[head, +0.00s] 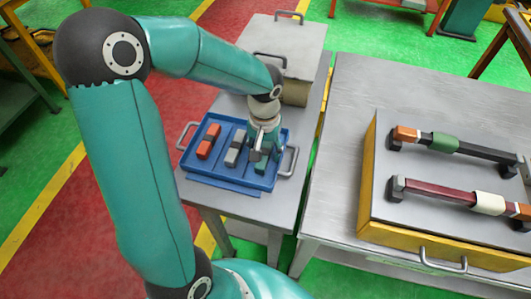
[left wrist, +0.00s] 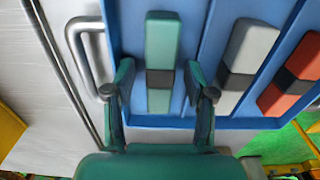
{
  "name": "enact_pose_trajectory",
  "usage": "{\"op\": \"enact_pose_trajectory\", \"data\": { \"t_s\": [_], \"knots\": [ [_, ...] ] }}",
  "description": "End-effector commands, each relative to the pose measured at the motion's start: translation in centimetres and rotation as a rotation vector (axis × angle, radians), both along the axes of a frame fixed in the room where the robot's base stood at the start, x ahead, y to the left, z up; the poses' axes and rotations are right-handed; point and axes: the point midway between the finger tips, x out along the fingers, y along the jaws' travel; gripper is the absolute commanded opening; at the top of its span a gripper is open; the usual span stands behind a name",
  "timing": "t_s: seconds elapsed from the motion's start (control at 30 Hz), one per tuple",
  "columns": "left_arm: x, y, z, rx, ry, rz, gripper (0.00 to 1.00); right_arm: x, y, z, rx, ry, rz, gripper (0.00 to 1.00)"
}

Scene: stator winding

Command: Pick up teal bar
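The teal bar (left wrist: 163,42), with a dark band around its middle, lies in the blue tray (left wrist: 226,122). In the head view the teal bar (head: 261,168) is at the right end of the tray (head: 222,178), partly hidden by my left gripper (head: 264,153). In the left wrist view my left gripper (left wrist: 160,82) is open, with one finger on each side of the bar at its dark band. Gaps show between the fingers and the bar; the exact height of the fingertips is unclear. My right gripper is not in view.
A tray handle (head: 290,162) stands close to the right of the gripper. A lidded box (head: 290,75) stands behind. The right table holds a yellow-sided fixture (head: 430,253) with two banded rods.

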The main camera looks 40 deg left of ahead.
Motion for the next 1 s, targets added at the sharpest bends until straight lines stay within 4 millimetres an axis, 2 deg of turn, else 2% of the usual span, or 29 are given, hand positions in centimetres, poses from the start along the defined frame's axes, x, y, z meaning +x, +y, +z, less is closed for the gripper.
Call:
{"op": "enact_pose_trajectory", "data": {
  "t_s": [0.03,0.2,0.3,0.77,1.0],
  "knots": [
    [0.0,0.0,0.0,0.0,0.0,0.0,0.42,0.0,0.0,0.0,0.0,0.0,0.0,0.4],
    [0.0,0.0,0.0,0.001,-0.001,0.0,0.13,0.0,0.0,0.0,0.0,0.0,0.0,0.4],
    [0.0,0.0,0.0,0.001,-0.001,0.0,0.0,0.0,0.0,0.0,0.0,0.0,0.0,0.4],
    [0.1,0.0,0.7,0.002,-0.003,0.0,0.0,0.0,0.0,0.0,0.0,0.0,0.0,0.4],
    [0.2,0.0,3.4,0.001,-0.006,-0.001,0.0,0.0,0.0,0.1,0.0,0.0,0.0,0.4]
  ]
}}
